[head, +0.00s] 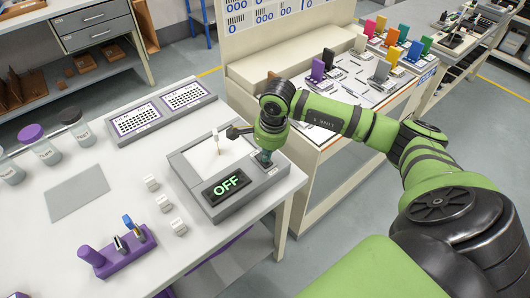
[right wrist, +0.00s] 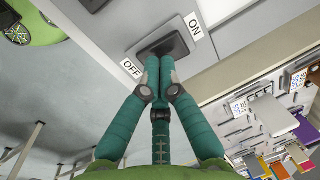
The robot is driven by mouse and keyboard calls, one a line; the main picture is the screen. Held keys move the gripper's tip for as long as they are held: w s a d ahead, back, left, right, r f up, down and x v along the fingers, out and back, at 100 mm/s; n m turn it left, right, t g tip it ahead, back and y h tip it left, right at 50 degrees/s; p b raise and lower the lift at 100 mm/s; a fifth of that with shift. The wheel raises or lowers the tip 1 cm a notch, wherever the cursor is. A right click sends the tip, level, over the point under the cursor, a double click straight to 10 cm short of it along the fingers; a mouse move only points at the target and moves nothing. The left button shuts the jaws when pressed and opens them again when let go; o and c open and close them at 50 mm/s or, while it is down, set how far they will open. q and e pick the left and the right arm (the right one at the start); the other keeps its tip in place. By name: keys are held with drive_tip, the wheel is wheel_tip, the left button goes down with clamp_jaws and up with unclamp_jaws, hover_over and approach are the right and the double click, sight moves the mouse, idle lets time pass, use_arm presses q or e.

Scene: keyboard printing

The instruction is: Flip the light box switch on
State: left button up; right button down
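The light box (head: 185,172) is a grey box with a pale top on the white table, and its black display (head: 226,186) reads OFF in green. In the right wrist view its black switch (right wrist: 174,44) sits in a dark recess on a grey face, between an OFF label (right wrist: 131,68) and an ON label (right wrist: 194,28). My right gripper (right wrist: 159,60) has its teal fingers together and empty, with the tips at the switch's near edge, closer to the OFF label. I cannot tell if they touch. In the head view the right gripper (head: 264,158) is at the box's right side, hiding the switch. My left gripper is out of view.
Left of the box are small white blocks (head: 164,203), a purple holder (head: 125,250), a grey plate (head: 77,192) and jars (head: 40,144). Two dotted panels (head: 160,110) lie behind. A second bench (head: 345,95) with coloured pieces stands close on the right.

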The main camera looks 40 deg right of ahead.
wheel_tip(320, 180, up, 2)
drive_tip(key=shift+s+d+r+p, duration=0.1)
drive_tip(key=shift+r+p, duration=0.15)
drive_tip(key=shift+p, duration=0.2)
wheel_tip(320, 180, up, 4)
drive_tip(key=s+b, duration=0.1)
drive_tip(key=b, duration=0.1)
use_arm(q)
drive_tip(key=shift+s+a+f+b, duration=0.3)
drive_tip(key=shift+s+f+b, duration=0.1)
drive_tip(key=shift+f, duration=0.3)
use_arm(e)
wheel_tip(320, 180, up, 6)
hover_over(268, 166)
drive_tip(key=s, duration=0.1)
drive_tip(key=shift+d+r, duration=0.15)
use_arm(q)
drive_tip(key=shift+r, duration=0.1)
